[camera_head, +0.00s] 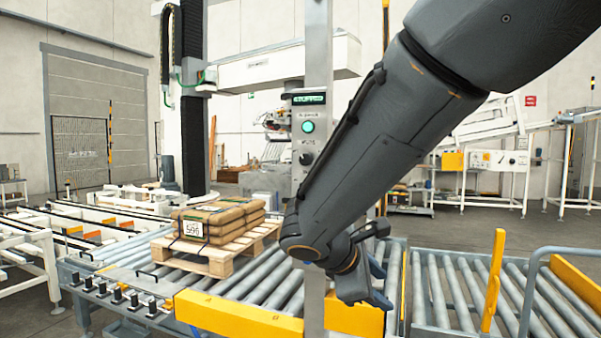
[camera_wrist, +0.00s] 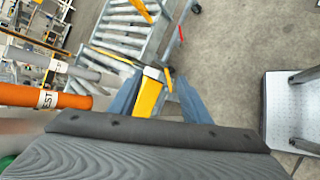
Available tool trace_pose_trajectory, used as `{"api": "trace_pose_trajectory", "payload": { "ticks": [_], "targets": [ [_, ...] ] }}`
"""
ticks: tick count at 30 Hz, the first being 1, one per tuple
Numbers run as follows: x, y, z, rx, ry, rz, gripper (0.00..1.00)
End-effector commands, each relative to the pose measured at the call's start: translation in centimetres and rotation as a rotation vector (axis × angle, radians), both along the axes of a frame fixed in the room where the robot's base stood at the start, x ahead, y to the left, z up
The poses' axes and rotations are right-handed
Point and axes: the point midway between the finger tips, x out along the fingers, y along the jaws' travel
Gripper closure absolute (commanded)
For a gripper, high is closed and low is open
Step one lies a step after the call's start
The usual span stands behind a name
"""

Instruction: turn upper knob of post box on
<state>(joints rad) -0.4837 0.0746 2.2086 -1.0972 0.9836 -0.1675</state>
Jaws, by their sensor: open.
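The post box (camera_head: 299,140) is on the grey upright post (camera_head: 319,60) near the middle of the head view. It has a lit display reading "STOPPED", a teal-green round button (camera_head: 308,127) and a dark knob (camera_head: 306,158) below that. The knob's setting is too small to read. My arm crosses close to the box's right side and may hide its lower part. My gripper (camera_head: 376,285) is open, low and to the right of the box, above the roller conveyor. In the wrist view its blue fingers (camera_wrist: 158,97) stand apart with nothing held between them; no knob shows there.
A wooden pallet (camera_head: 222,262) with brown sacks (camera_head: 207,225) sits on the rollers at left. Yellow guards (camera_head: 240,315) edge the conveyor.

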Motion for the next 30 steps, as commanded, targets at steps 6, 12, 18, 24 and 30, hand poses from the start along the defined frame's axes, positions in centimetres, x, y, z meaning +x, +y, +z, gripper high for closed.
{"api": "trace_pose_trajectory", "payload": {
  "ticks": [6, 12, 18, 24, 30],
  "targets": [
    [6.1, 10.8, 14.6, -0.368, -0.253, 0.363, 0.57],
    [6.9, 17.4, 22.6, -0.543, -0.424, 0.497, 0.57],
    [7.8, 18.4, 24.4, -0.581, -0.464, 0.521, 0.57],
    [10.6, 17.1, 24.4, -0.580, -0.462, 0.518, 0.57],
    [13.1, 16.1, 24.3, -0.579, -0.461, 0.518, 0.57]
  ]
}}
